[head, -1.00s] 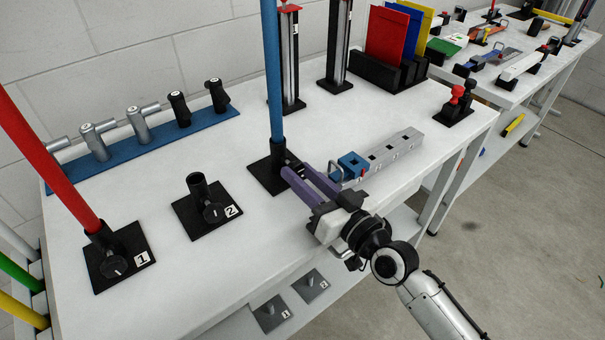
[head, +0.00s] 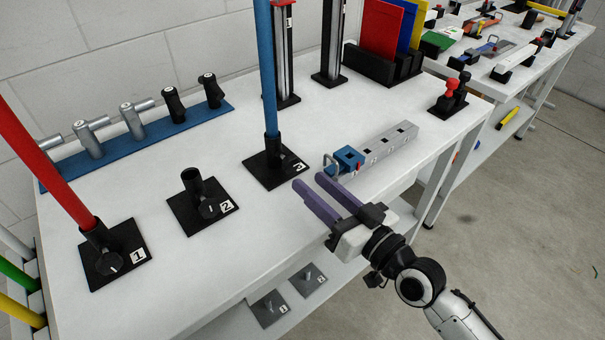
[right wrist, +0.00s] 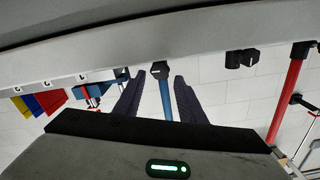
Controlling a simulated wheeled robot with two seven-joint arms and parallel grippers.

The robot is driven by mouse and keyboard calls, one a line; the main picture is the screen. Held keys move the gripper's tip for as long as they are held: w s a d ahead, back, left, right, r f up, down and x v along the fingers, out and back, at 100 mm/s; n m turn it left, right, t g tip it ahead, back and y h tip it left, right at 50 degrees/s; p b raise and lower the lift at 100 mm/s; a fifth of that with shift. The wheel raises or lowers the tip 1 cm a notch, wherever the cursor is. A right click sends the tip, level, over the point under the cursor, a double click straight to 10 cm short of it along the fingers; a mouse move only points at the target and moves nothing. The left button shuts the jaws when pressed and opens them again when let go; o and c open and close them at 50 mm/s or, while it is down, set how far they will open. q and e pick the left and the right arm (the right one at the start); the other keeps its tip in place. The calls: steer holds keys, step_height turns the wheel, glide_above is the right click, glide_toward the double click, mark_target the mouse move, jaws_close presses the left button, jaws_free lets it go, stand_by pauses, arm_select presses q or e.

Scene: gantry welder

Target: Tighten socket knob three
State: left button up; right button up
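Socket three (head: 262,172) is a black square base with a white "3" label. A blue pole (head: 267,80) stands upright in it. Its dark knob (head: 288,161) sticks out of the socket's front, and how far it is turned is too small to tell. My right gripper (head: 308,181) has two purple fingers, spread apart and empty, just in front of the base's right corner. In the right wrist view a dark knob (right wrist: 160,69) with a white mark shows between the fingertips (right wrist: 158,82), apart from them. My left gripper is out of view.
A grey rail with a blue clamp (head: 349,158) lies just behind my right gripper. A blue rack (head: 60,176) stands at the back left.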

steer(key=v, duration=0.4)
steer(key=shift+s+d, duration=0.15)
steer(key=shift+s, duration=0.1)
